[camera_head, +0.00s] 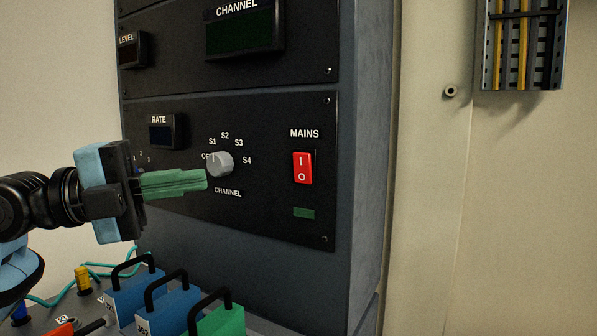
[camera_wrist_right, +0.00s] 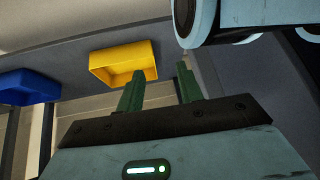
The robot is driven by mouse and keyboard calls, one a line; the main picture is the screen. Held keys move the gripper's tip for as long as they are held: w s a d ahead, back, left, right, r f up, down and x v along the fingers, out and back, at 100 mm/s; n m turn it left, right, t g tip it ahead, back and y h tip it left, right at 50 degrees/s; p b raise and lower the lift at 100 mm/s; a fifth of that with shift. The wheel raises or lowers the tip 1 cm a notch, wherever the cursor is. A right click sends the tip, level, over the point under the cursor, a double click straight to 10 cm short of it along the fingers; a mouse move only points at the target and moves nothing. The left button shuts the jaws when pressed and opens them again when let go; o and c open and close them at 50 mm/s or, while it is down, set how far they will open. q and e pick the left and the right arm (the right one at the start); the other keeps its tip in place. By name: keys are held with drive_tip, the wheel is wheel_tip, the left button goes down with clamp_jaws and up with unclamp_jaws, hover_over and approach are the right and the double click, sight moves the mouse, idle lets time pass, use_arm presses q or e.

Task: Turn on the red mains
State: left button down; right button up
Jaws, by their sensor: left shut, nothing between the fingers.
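The red mains switch (camera_head: 303,168) is a rocker marked I and O, under the MAINS label on the lower black panel (camera_head: 270,215) in the head view. A small dark green indicator (camera_head: 304,213) sits below it and looks unlit. My left gripper (camera_head: 205,181) is shut and empty, with its green fingers pointing right. In the picture its tips are just below and left of the grey channel knob (camera_head: 220,163), well left of the switch; I cannot tell whether they touch the knob. My right gripper (camera_wrist_right: 158,85) shows in the right wrist view, open, with nothing between its fingers.
Below the panel stand blue (camera_head: 168,306) and green (camera_head: 218,320) blocks with black handles, near a teal cable (camera_head: 60,296). A cable tray (camera_head: 522,45) hangs on the right wall. The right wrist view shows a yellow bin (camera_wrist_right: 124,63) and a blue bin (camera_wrist_right: 28,87).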

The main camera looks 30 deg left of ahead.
use_arm(q)
drive_tip(key=p, duration=0.6)
approach(307, 157)
drive_tip(key=d+f+x, duration=0.1)
drive_tip(key=x, duration=0.4)
drive_tip(key=shift+w+a+r, duration=0.15)
drive_tip(key=shift+w+r, duration=0.15)
drive_tip(key=shift+r, duration=0.2)
idle(0.3)
drive_tip(key=shift+w+r+p, duration=0.1)
drive_tip(key=shift+r+p, duration=0.15)
drive_tip(key=shift+p, duration=0.5)
drive_tip(key=shift+w, duration=0.1)
drive_tip(key=shift+f, duration=0.2)
